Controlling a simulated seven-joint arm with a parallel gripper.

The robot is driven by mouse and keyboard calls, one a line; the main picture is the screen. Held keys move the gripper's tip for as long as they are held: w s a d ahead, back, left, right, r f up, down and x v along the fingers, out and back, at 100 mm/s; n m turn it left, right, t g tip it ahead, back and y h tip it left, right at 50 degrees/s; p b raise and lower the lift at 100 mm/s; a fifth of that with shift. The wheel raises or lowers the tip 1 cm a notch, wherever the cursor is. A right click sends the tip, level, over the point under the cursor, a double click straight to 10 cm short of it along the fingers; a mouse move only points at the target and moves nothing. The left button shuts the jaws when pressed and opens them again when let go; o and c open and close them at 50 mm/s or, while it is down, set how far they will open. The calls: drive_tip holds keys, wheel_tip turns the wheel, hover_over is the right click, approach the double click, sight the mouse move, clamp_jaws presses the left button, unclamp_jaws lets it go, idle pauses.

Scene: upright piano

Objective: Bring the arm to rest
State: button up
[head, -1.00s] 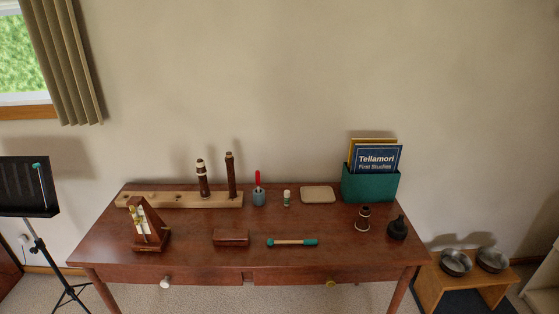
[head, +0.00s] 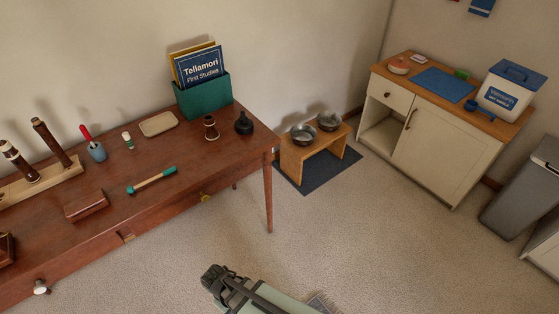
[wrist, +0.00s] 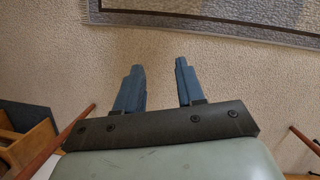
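My gripper (wrist: 159,67) shows in the wrist view with its two blue-grey fingers apart. It is open, with nothing between the fingers, and carpet lies beyond them. Part of my arm (head: 262,296) shows at the bottom edge of the head view, over the bare floor in front of the desk. The fingers cannot be made out in the head view.
A brown desk (head: 155,200) bears woodwind parts, a mallet and a teal book box (head: 204,96). A low wooden stand (head: 318,146) holds two metal bowls. A white cabinet (head: 437,146) stands right. A patterned rug (wrist: 215,20) lies on open carpet.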

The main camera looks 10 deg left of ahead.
drive_tip(key=d+f+m+g+y, duration=0.1)
drive_tip(key=d+m, duration=0.3)
drive_tip(key=d, duration=0.7)
drive_tip(key=s+d+f+m+g+y, duration=0.1)
drive_tip(key=d+f+m+g, duration=0.1)
drive_tip(key=d, duration=1)
drive_tip(key=s+d+f+m+g, duration=0.1)
drive_tip(key=d+m, duration=0.5)
drive_tip(key=d, duration=0.6)
wheel_tip(320, 180, down, 2)
drive_tip(key=shift+f+g+y, duration=0.25)
drive_tip(key=shift+g+y, duration=0.15)
drive_tip(key=shift+g, duration=0.4)
